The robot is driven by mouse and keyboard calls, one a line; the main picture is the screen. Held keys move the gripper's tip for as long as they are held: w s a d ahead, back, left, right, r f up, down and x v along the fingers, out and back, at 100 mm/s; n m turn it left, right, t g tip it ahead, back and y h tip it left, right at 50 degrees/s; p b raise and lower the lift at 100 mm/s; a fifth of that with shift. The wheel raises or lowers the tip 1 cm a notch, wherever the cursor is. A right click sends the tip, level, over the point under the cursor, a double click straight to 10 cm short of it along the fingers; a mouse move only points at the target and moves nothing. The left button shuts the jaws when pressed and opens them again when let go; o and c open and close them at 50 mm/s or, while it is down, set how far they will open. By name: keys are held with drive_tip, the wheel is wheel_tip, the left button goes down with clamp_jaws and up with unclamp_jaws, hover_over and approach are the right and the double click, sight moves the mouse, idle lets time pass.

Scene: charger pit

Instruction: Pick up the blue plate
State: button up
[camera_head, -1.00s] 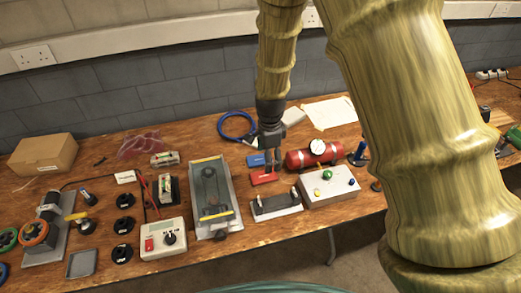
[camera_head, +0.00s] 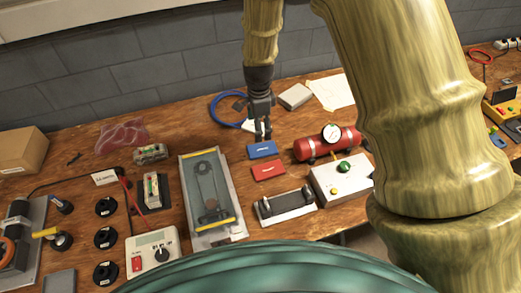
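The blue plate (camera_head: 262,149) is a small flat rectangle with a pale mark, lying on the wooden workbench. A similar red plate (camera_head: 268,169) lies just in front of it, apart from it. My gripper (camera_head: 263,138) points down at the far edge of the blue plate. Its two dark fingers appear slightly apart, with nothing visible between them. Whether the fingertips touch the plate cannot be told from this view.
A red cylinder with a gauge (camera_head: 328,142) and a control box (camera_head: 342,180) stand to the right. A black-and-grey fixture (camera_head: 286,204) is in front. A belt unit (camera_head: 211,195) stands left. A blue cable loop (camera_head: 228,106) lies behind.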

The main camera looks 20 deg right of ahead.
sight(260, 149)
drive_tip(key=shift+w+d+f+p, duration=0.1)
drive_tip(key=shift+f+p, duration=0.35)
drive_tip(key=shift+f, duration=1.6)
drive_tip(key=shift+w+d+f+p, duration=0.1)
drive_tip(key=shift+f+p, duration=0.3)
drive_tip(key=shift+f, duration=1.65)
drive_tip(key=shift+w+d+f+p, duration=0.1)
drive_tip(key=shift+f+p, duration=0.35)
drive_tip(key=shift+f, duration=1.6)
drive_tip(key=c, duration=1.2)
